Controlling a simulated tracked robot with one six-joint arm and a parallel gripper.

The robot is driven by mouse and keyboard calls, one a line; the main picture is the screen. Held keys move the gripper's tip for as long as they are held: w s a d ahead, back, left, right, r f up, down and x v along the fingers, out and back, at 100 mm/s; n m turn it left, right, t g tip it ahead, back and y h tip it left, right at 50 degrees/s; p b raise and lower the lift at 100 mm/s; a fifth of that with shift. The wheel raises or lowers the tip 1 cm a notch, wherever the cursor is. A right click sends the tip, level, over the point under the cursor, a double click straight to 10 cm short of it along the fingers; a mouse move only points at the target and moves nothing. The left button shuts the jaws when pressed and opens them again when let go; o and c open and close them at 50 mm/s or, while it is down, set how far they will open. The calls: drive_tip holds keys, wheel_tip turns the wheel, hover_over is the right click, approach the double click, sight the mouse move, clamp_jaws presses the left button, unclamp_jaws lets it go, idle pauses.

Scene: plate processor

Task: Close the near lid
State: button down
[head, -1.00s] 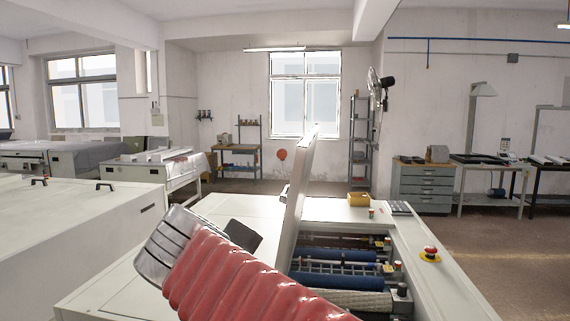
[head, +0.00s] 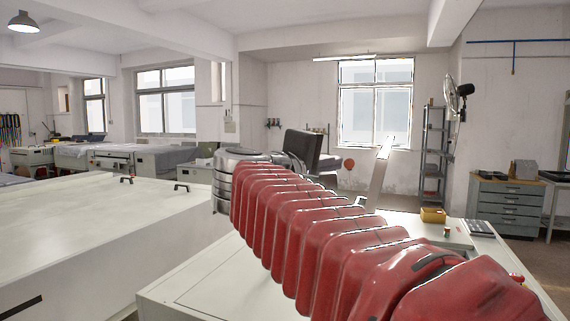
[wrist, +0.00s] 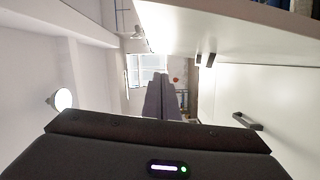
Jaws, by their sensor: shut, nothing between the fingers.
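The near lid (head: 378,175) is a pale panel standing open and steeply upright on the plate processor (head: 200,278). In the head view its lower part is hidden behind my red arm. My gripper (head: 300,148) is a dark shape left of the lid, apart from it in the picture. In the wrist view my gripper (wrist: 160,95) shows as two dark fingers shut together with nothing between them. A large white panel (wrist: 225,28) fills the top right of that sideways view and is probably the lid.
A long white machine (head: 90,235) with black handles (head: 181,187) stands on the left. A yellow box (head: 433,215) sits on the processor's far right part. A fan (head: 458,97), grey shelves (head: 433,150) and a drawer cabinet (head: 507,205) stand at the back.

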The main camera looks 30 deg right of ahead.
drive_tip(key=w+d+f, duration=0.1)
drive_tip(key=d, duration=1)
drive_tip(key=shift+d, duration=0.25)
idle(0.3)
